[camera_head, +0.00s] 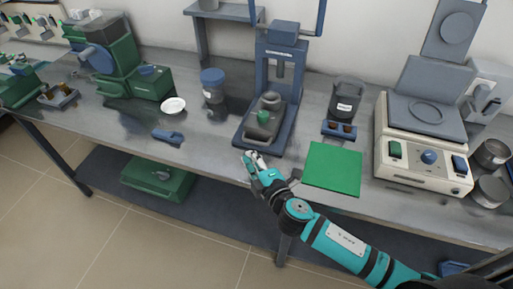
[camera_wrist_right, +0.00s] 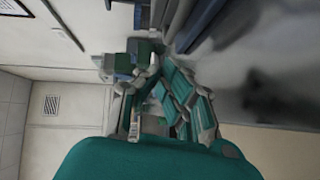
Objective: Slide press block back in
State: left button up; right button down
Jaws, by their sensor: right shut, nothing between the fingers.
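The blue press (camera_head: 281,62) stands at the middle of the bench with its base plate reaching toward the front edge. A dark grey block with a green part (camera_head: 265,122) sits on that base plate, mostly forward of the press's upright frame. My right gripper (camera_head: 250,158) is shut and empty just in front of the base plate, near the bench's front edge. It looks apart from the block. The right wrist view shows its teal and grey fingers (camera_wrist_right: 155,75) close up, with the press hardly recognisable there. My left gripper is in neither view.
A green mat (camera_head: 333,169) lies right of the press, below a dark container (camera_head: 346,98). A beige hotplate device (camera_head: 420,150) stands further right. A dark jar (camera_head: 213,86), a white dish (camera_head: 173,105) and a green machine (camera_head: 122,70) are left.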

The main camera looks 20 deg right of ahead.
aim_at(269, 119)
jog(key=w+d, duration=0.2)
jog(key=w, duration=0.1)
jog(key=shift+w+d+f, duration=0.15)
jog(key=shift+f, duration=0.25)
jog(key=w+d, duration=0.2)
jog(key=w, duration=0.1)
jog(key=w+d, duration=0.2)
jog(key=w, duration=0.1)
jog(key=w+d+b, duration=0.1)
jog(key=w+d, duration=0.1)
jog(key=w, duration=0.1)
jog(key=shift+w+d, duration=0.2)
jog(key=shift+w, duration=0.1)
jog(key=shift+w+d, duration=0.2)
jog(key=shift+w, duration=0.05)
jog(key=shift+r, duration=0.2)
jog(key=shift+d, duration=0.1)
